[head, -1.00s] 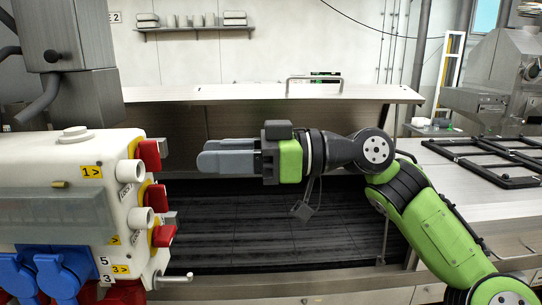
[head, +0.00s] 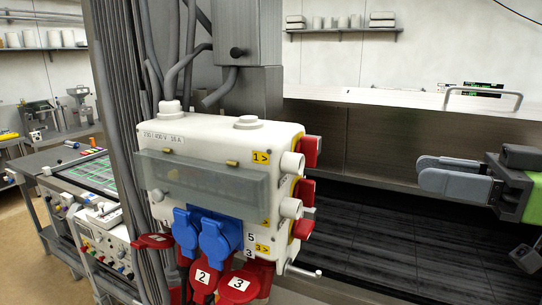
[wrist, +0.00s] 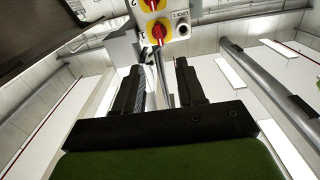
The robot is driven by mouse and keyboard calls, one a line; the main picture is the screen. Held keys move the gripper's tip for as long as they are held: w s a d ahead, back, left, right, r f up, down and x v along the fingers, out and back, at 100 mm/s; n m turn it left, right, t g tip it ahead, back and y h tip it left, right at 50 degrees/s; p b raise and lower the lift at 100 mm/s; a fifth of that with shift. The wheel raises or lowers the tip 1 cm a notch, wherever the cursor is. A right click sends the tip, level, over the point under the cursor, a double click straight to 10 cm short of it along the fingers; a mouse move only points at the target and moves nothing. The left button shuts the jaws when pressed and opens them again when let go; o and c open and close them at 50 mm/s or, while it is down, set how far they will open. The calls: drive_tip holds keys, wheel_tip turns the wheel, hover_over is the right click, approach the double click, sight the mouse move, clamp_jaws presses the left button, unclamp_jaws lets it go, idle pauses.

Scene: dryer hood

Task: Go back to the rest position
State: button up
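My gripper (head: 424,182) is at the right edge of the head view, level and pointing left, with its grey fingers in front of the dark opening under the hood (head: 370,125). In the wrist view the two fingers (wrist: 157,66) stand apart with nothing between them, so it is open and empty. The rest of my arm is outside the head view. The hood's steel lid has a bar handle (head: 485,96) on top. A clear gap separates my fingers from the white power box to their left.
The white power box (head: 200,135) with red knobs (head: 308,195) and blue sockets (head: 220,240) stands left of my gripper. Its knobs also show in the wrist view (wrist: 158,32). Grey conduits (head: 115,120) run beside it. A bench (head: 75,175) with instruments stands farther left.

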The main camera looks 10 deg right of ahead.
drive_tip(key=s+a+f+m+h, duration=0.2)
drive_tip(key=s+a+f+h, duration=0.1)
drive_tip(key=a+f, duration=0.25)
drive_tip(key=s+a+f+m+h, duration=0.2)
drive_tip(key=s+a+f+h, duration=0.2)
drive_tip(key=a, duration=0.3)
wheel_tip(320, 180, down, 21)
drive_tip(key=s+m+g+h, duration=0.1)
drive_tip(key=m+g+h, duration=0.3)
drive_tip(key=m+h, duration=0.2)
drive_tip(key=shift+s+m+g+h+b, duration=0.15)
drive_tip(key=shift+m+g+h+b, duration=0.2)
drive_tip(key=shift+h, duration=0.35)
drive_tip(key=shift+a+r, duration=0.1)
drive_tip(key=shift+a, duration=0.05)
